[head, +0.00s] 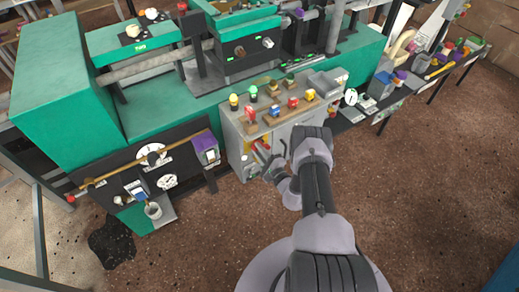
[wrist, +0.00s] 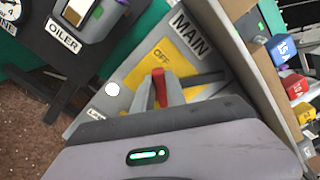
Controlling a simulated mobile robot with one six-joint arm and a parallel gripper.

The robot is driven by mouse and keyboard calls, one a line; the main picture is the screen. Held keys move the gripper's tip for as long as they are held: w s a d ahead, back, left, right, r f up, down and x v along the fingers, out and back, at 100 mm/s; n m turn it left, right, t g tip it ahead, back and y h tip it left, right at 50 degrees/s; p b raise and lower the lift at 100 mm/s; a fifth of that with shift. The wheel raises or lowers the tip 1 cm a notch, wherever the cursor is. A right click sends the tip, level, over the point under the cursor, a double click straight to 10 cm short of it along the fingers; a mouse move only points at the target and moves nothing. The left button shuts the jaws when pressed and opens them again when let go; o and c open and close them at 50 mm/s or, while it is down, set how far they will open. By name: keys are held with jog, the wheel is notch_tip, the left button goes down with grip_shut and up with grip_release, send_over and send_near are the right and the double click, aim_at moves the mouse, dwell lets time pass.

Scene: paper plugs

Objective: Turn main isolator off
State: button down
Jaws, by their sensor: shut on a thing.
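The main isolator is a red handle (wrist: 159,88) on a yellow plate (wrist: 192,68) below a MAIN label (wrist: 190,35) in the wrist view. An OFF mark (wrist: 161,55) shows on the plate just past the handle's visible end. My gripper (wrist: 160,96) has a finger on each side of the red handle and is shut on it. The gripper body hides the lower part of the plate and any other marks. In the head view, my gripper (head: 271,167) is at the left front of the grey cabinet, by the yellow and red isolator (head: 262,147).
A control panel (head: 285,108) with coloured knobs tops the cabinet, above my gripper. Its edge and blue, yellow and red blocks (wrist: 293,86) are close at right in the wrist view. An OILER unit (wrist: 63,38) is at left. Brown floor (head: 430,200) is open at right.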

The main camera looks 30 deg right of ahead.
jog(key=n, duration=0.3)
jog(key=f+n, duration=0.1)
jog(key=n, duration=0.2)
jog(key=shift+a+f, duration=0.2)
dwell(0.4)
jog(key=c, duration=1.4)
grip_release()
jog(key=shift+o, duration=0.2)
jog(key=s+p, duration=0.6)
jog(key=s, duration=1.1)
jog(key=shift+s+d, duration=0.2)
jog(key=shift+d, duration=0.1)
